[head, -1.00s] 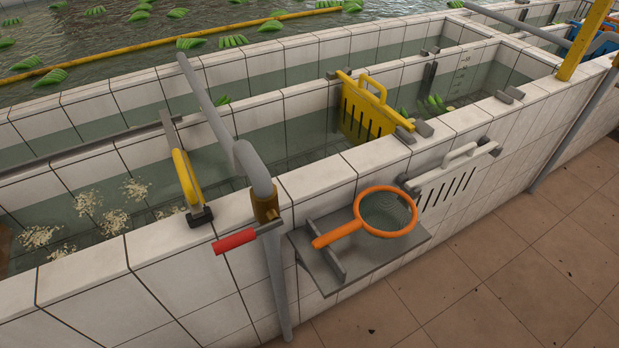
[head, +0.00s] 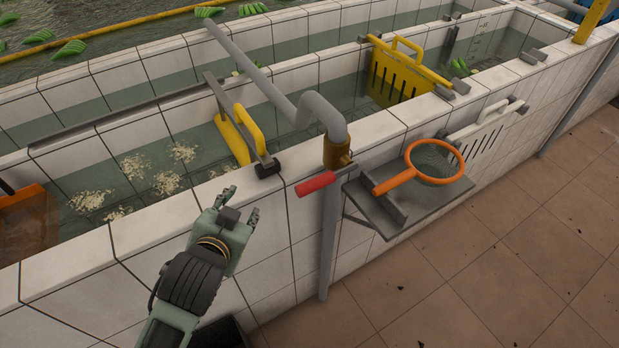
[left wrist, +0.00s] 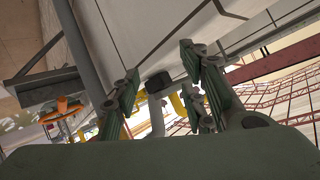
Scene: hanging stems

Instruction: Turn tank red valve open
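The red valve handle (head: 315,183) sticks out to the left from a brass valve body (head: 337,153), on a grey pipe (head: 322,104) that bends over the tiled tank wall. My left gripper (head: 238,208) is in front of the wall, left of the red handle and apart from it. Its fingers are spread with nothing between them. The open fingers also show in the left wrist view (left wrist: 160,88), where I cannot clearly make out the red handle. My right gripper is not in view.
An orange net (head: 436,162) lies on a grey shelf (head: 420,215) right of the valve. A yellow slotted gate (head: 397,76) stands in the channel.

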